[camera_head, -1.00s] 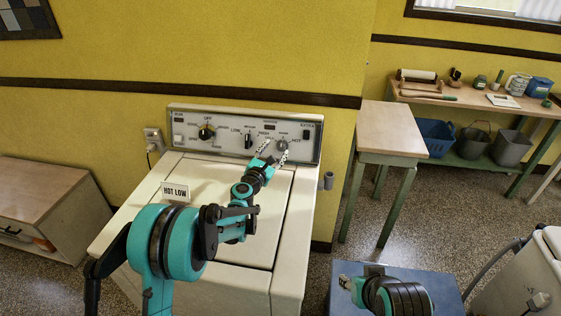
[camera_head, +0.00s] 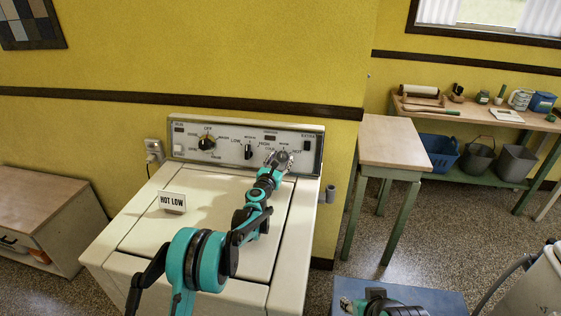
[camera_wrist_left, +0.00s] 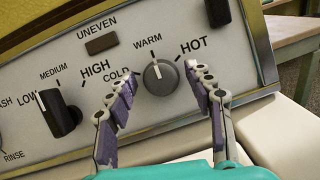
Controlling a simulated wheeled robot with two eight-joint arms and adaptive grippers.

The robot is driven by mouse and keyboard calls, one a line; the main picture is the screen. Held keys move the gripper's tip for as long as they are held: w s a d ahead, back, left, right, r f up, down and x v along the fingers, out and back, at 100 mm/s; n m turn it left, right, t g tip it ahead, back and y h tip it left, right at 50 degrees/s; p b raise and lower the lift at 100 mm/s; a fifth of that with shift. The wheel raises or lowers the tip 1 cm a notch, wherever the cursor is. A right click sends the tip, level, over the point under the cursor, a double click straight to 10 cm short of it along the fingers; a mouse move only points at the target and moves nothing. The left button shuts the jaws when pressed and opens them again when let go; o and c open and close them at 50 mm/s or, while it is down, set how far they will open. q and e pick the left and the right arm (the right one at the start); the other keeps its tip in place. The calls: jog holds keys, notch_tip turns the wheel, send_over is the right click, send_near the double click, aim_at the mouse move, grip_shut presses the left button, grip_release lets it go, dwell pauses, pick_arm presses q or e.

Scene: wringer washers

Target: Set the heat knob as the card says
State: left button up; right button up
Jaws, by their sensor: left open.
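The card (camera_head: 172,202) reads "HOT LOW" and stands on the left of the washer's lid. A grey round knob (camera_wrist_left: 160,77) with COLD, WARM and HOT around it is on the panel; its white mark points up at WARM. A black knob (camera_wrist_left: 60,113) with LOW, MEDIUM and HIGH has its white mark toward LOW. My left gripper (camera_wrist_left: 168,95) is open, its fingers to either side of the grey knob, with no clear contact; in the head view it (camera_head: 279,160) covers most of that knob. My right gripper (camera_head: 346,303) shows only partly at the bottom edge.
The washer panel (camera_head: 228,160) also has a larger black dial (camera_head: 207,143) at its left. A small wooden table (camera_head: 393,145) stands right of the washer. A blue surface (camera_head: 445,301) lies below my right arm.

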pick_arm(q)
jog(key=c, duration=1.1)
jog(key=shift+m, duration=0.4)
jog(key=m+g+h, duration=0.1)
jog(key=m, duration=0.1)
jog(key=m+p, duration=0.1)
jog(key=m, duration=0.1)
jog(key=m+g+h, duration=0.1)
jog(key=m, duration=0.1)
jog(key=shift+a+r+m+g+h, duration=0.1)
jog(key=shift+r+m+g+h, duration=0.1)
jog(key=shift+m+g+h, duration=0.15)
jog(key=m+g+p, duration=0.1)
jog(key=m, duration=0.2)
jog(key=m+g+p, duration=0.1)
jog(key=m, duration=0.2)
jog(key=shift+m, duration=0.25)
jog(key=o, duration=1.1)
jog(key=shift+c, duration=0.2)
jog(key=shift+o, duration=0.2)
jog(key=shift+w+f, duration=0.1)
